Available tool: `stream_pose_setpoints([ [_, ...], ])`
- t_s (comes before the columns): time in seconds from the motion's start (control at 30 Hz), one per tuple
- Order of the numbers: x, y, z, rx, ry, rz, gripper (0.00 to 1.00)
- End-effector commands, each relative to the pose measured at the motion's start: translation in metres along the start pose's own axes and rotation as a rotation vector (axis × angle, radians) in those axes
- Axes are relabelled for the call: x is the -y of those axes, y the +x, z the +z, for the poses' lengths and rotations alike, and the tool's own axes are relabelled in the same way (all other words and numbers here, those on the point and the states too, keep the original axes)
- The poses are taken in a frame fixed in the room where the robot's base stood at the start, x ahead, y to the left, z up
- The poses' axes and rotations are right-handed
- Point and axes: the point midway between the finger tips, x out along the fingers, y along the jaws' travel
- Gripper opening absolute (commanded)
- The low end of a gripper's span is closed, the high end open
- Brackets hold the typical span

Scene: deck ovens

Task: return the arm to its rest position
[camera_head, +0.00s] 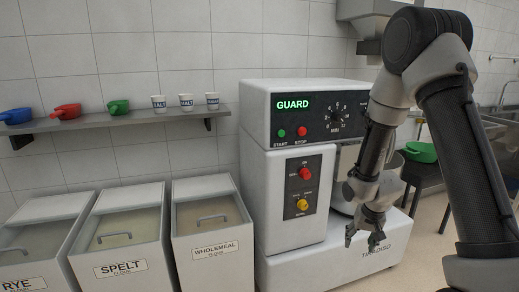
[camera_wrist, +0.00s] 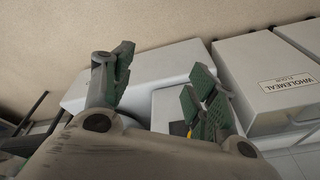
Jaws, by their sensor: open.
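My gripper (camera_head: 364,238) hangs at the end of my bent arm, pointing down in front of the mixer's lower right part. In the wrist view its two green-padded fingers (camera_wrist: 155,90) stand apart with nothing between them. The white mixer (camera_head: 262,160) stands behind it, with its display reading GUARD in green. My arm hides part of the control panel and of the mixer's bowl (camera_head: 346,160). I cannot tell from these views how far the gripper is from the mixer.
Flour bins labelled rye (camera_head: 35,245), spelt (camera_head: 118,240) and wholemeal (camera_head: 208,225) stand at left. A wall shelf (camera_head: 140,117) holds scoops and cups. A green bowl (camera_head: 421,152) sits on a dark table at right. Bare floor (camera_head: 425,225) shows right of the mixer.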

Motion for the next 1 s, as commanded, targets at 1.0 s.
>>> stream_pose_setpoints([
  [1.0,-0.07,-0.367,0.163,-0.147,-0.269,-0.009,0.58],
])
